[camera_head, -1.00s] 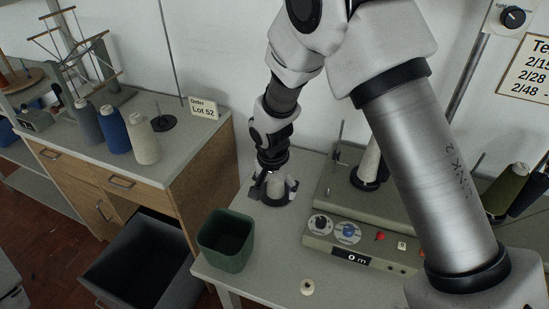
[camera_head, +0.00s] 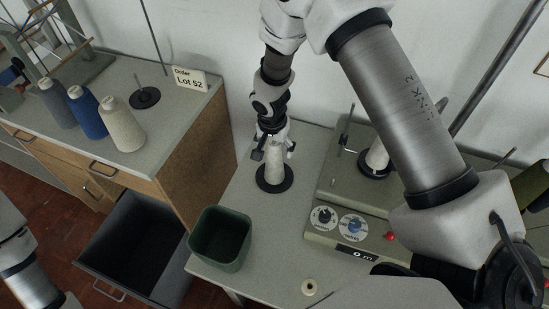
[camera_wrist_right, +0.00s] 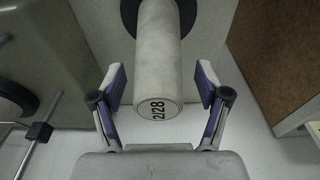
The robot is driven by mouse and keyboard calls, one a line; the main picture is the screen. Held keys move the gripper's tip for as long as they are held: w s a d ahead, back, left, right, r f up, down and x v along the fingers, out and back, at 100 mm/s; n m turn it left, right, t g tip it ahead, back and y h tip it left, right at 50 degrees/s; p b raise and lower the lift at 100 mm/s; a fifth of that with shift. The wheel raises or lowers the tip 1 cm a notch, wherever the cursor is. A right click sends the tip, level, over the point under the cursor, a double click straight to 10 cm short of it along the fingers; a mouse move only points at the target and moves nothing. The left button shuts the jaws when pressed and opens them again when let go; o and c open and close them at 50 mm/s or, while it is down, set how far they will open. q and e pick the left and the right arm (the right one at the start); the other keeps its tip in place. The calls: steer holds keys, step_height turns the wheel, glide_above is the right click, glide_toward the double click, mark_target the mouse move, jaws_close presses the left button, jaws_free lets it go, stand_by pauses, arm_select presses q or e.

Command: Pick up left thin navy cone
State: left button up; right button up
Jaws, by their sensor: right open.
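A blue cone (camera_head: 87,112), the closest to navy that I see clearly, stands on the left counter between a grey cone (camera_head: 57,103) and a cream cone (camera_head: 122,125). My right gripper (camera_head: 273,150) is far from these, above the right table. It is open, with its fingers on either side of the upper part of a pale cone (camera_head: 274,171) that stands upright on a dark disc (camera_head: 288,184). In the right wrist view the pale cone (camera_wrist_right: 158,55), its end marked 2/28, lies between the open fingers (camera_wrist_right: 160,82) with gaps on both sides. My left gripper is out of view.
A green bin (camera_head: 222,238) stands at the table's left edge. A machine with dials (camera_head: 353,226) and another pale cone (camera_head: 376,158) is to the right. An open dark drawer (camera_head: 135,250) sits below the counter. An empty dark disc (camera_head: 144,97) is behind the cream cone.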

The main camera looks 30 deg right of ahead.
steer(key=shift+w+f, duration=0.1)
steer(key=shift+s+a+r, duration=0.15)
steer(key=shift+s+r, duration=0.15)
steer(key=shift+s, duration=0.05)
steer(key=c, duration=1)
steer(key=shift+c, duration=0.2)
